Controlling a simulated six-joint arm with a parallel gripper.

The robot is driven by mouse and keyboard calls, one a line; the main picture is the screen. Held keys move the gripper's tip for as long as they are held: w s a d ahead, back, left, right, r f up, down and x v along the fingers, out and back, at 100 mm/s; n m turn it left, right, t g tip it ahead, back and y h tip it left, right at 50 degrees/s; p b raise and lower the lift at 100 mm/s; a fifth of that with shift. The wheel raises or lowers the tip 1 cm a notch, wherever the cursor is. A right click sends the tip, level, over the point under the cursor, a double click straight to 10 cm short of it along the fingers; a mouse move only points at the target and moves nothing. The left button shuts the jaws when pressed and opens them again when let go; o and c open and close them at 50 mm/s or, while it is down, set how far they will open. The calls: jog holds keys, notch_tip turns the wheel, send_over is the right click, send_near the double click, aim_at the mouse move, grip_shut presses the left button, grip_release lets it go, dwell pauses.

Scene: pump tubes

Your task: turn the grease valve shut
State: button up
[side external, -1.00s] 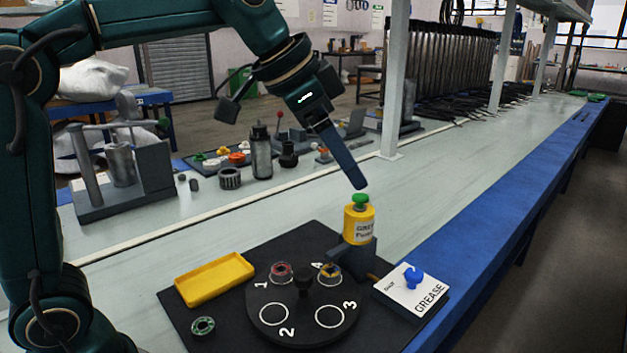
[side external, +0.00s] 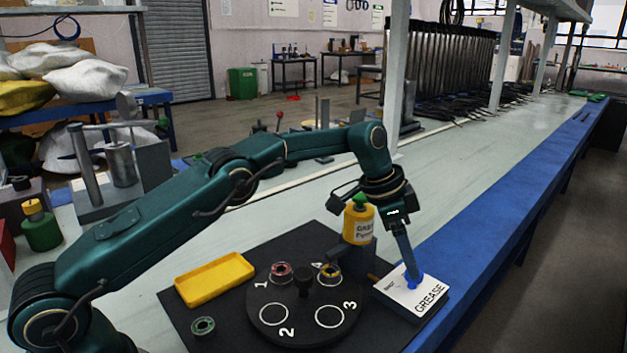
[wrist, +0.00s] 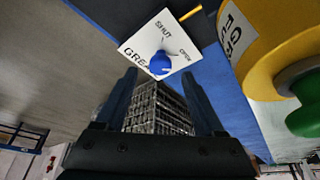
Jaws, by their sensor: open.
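The grease valve is a blue knob (side external: 413,279) on a white plate (side external: 428,302) marked GREASE at the right end of the black base. In the wrist view the blue knob (wrist: 160,65) sits between the words SHUT and OPEN on the plate (wrist: 137,46); which word it points at is hard to tell. My gripper (side external: 414,275) points down at the knob, and its fingers partly hide it in the side view. In the wrist view my gripper (wrist: 160,73) is open, with its fingertips on either side of the knob. I cannot tell whether they touch it.
A yellow grease canister (side external: 358,222) with a green cap stands close to the left of my gripper. A black turntable (side external: 304,312) with numbered places, a yellow tray (side external: 214,278) and a green-rimmed ring (side external: 203,326) lie further left. The blue bench edge (side external: 500,225) is to the right.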

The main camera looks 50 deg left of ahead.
jog(key=shift+x, duration=1.7)
grip_shut()
